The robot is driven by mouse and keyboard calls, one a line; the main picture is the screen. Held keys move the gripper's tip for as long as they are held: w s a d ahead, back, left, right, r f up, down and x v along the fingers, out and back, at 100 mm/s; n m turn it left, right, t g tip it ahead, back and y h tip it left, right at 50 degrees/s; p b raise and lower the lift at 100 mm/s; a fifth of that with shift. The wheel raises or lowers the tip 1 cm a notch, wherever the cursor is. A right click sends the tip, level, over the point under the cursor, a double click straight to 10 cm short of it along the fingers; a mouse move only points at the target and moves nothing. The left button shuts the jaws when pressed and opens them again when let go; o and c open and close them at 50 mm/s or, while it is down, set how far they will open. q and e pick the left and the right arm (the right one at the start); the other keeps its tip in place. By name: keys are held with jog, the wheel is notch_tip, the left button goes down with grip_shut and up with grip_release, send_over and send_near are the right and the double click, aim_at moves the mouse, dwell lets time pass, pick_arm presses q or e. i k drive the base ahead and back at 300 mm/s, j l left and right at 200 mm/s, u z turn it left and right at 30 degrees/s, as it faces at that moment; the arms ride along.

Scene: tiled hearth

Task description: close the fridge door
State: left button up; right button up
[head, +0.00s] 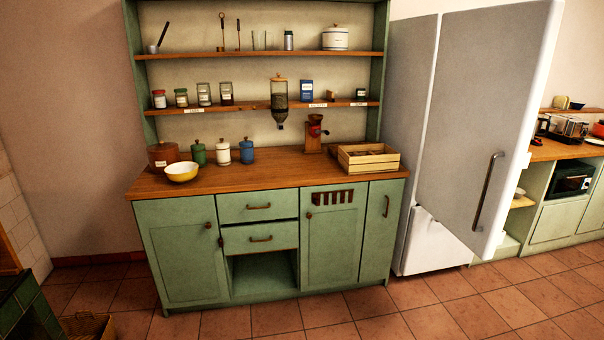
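The fridge (402,85) stands to the right of the green dresser. Its tall grey-white door (480,120) is swung open toward me, hinged side out of clear sight. A long metal handle (487,191) runs upright on the door's face, near its right edge. A white lower section (436,246) of the fridge shows under the door. The fridge's inside is hidden behind the door. Neither of my grippers is in the head view.
A counter (565,150) with a toaster stands behind the door at right. The tiled floor (420,318) before the fridge is clear.

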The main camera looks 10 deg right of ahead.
aim_at(493, 63)
jog(key=i+z, duration=0.1)
jog(key=i, duration=0.6)
jog(key=z, duration=1.35)
